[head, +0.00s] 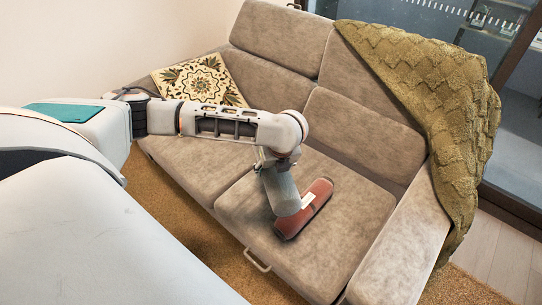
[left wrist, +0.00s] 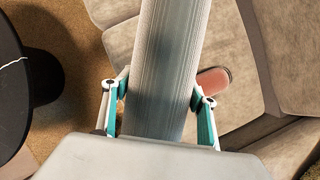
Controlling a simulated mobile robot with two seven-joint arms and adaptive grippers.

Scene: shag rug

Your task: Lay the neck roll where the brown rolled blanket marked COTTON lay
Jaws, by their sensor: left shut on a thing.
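My left gripper (head: 265,160) hangs over the right seat of the sofa. In the left wrist view its fingers (left wrist: 158,95) are shut on a long grey ribbed roll (left wrist: 165,60), apparently the neck roll. In the head view this grey roll (head: 280,190) slants down, its lower end overlapping a reddish-brown roll (head: 318,192) with a white label. I cannot read the label or tell whether the two rolls touch. The reddish-brown roll lies on the right seat, and its end shows in the left wrist view (left wrist: 214,80). My right gripper is not in view.
The beige sofa (head: 355,215) has clear seat room right of the rolls. A patterned cushion (head: 200,78) leans at its left, and an olive throw (head: 440,110) drapes its right back corner. A dark round top (left wrist: 25,80) shows at the left wrist view's left edge.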

